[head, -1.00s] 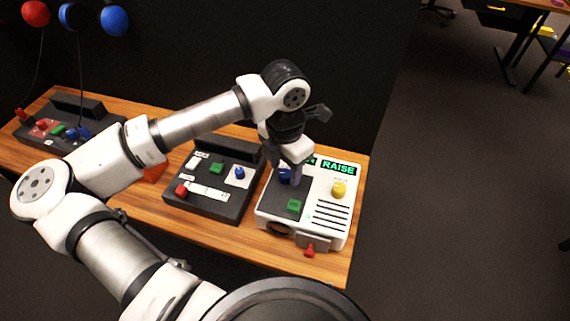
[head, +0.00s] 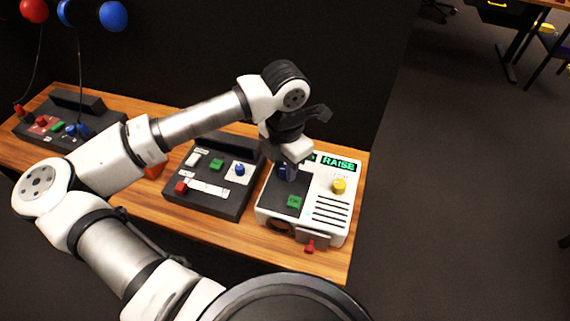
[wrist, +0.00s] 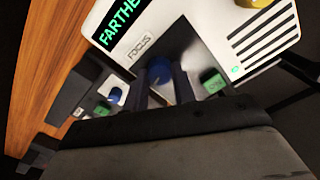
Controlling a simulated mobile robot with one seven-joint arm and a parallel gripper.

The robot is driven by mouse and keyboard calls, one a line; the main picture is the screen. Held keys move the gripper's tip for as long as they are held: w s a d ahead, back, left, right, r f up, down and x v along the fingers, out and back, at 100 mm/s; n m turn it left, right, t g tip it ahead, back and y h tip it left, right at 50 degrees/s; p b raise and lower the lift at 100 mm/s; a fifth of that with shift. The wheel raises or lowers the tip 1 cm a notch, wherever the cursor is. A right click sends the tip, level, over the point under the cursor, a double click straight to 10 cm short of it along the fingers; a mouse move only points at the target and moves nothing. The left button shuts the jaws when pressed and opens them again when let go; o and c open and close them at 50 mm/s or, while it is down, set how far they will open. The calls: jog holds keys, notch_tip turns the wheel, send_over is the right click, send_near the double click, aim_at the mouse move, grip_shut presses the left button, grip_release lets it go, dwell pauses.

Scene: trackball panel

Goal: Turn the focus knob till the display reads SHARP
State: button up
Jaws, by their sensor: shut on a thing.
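The white panel box (head: 328,225) stands at the right end of the wooden bench. The blue focus knob (wrist: 158,70) sits on its dark plate beside the FOCUS label (wrist: 141,46). My gripper (head: 287,172) points down over this plate and is shut on the knob, with one finger on each side in the wrist view (wrist: 163,88). The focus display (wrist: 122,20) shows green letters "FARTHE", cut off by the picture edge. In the head view my gripper hides most of this display. A second display (head: 338,164) reads RAISE.
A green button (head: 294,201) lies close to the knob on the same plate. A yellow knob (head: 339,186) and slots are to its right, and a red-tipped lever (head: 310,246) is at the front. A dark control box (head: 212,180) with buttons stands to the left.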

jog(key=m+b, duration=0.1)
jog(key=b, duration=0.2)
jog(key=shift+f+m, duration=0.3)
jog(key=shift+f, duration=0.05)
jog(key=m+b, duration=0.2)
jog(key=b, duration=0.1)
jog(key=shift+b, duration=0.3)
jog(key=m+b, duration=0.3)
jog(key=shift+r, duration=0.15)
jog(key=shift+r+m+b, duration=0.15)
jog(key=shift+m+b, duration=0.8)
jog(key=shift+m, duration=0.35)
jog(key=o, duration=1)
jog(key=shift+r, duration=0.1)
